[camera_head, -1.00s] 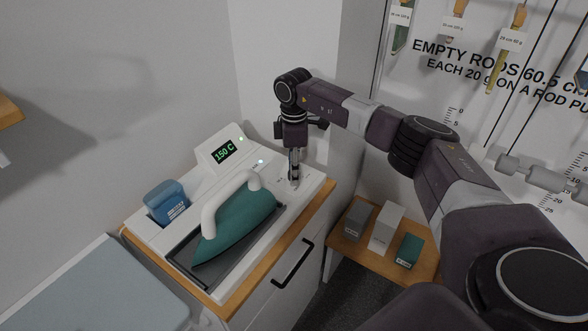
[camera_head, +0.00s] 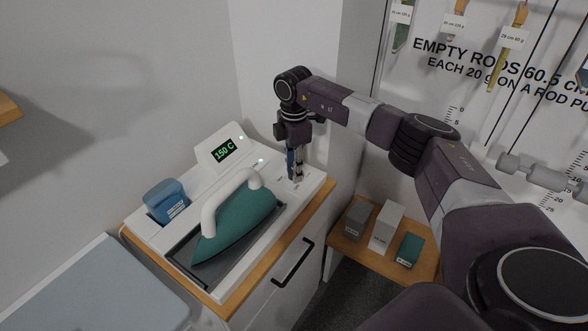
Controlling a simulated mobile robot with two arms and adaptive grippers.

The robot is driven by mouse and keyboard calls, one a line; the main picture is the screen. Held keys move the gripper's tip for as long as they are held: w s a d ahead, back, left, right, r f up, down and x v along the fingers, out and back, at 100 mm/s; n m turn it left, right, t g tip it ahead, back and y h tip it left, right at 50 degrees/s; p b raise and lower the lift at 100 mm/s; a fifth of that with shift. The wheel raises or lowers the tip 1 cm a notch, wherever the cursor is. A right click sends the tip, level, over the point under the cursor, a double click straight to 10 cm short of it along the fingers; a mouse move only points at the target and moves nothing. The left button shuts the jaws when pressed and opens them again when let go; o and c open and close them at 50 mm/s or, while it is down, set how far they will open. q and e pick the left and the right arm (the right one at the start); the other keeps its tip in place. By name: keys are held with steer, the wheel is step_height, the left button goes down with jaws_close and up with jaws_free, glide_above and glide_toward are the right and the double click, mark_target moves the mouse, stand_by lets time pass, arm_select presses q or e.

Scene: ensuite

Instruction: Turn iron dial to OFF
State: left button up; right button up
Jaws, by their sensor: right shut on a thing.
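The iron (camera_head: 234,225) has a teal body and a white handle and rests in a grey tray on the white station (camera_head: 150,232). The station's display (camera_head: 223,150) reads 150 C, with a small light lit beside it. My right gripper (camera_head: 295,176) points down at the station's right end and is shut on the dial. The dial itself is mostly hidden by the fingers, and its setting cannot be read. My left gripper is not in view.
A blue container (camera_head: 167,203) sits in the station's left part. The station stands on a wood-topped cabinet with a black handle (camera_head: 293,263). Grey, white and teal boxes stand on a low wooden shelf (camera_head: 345,244) at right. A wall is close behind the gripper.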

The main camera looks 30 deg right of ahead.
steer(key=n, duration=0.3)
steer(key=shift+r+n, duration=0.1)
steer(key=shift+n, duration=0.3)
steer(key=n+b, duration=0.1)
steer(key=n, duration=0.3)
steer(key=shift+w+n, duration=0.1)
steer(key=shift+n, duration=0.2)
steer(key=n+b, duration=0.1)
steer(key=n, duration=0.8)
steer(key=shift+b, duration=0.4)
steer(key=n, duration=0.3)
steer(key=shift+n+b, duration=0.3)
steer(key=n, duration=0.3)
steer(key=shift+r+n, duration=0.1)
steer(key=shift+n, duration=0.2)
steer(key=n+b, duration=0.1)
steer(key=n, duration=0.3)
steer(key=shift+n, duration=1.8)
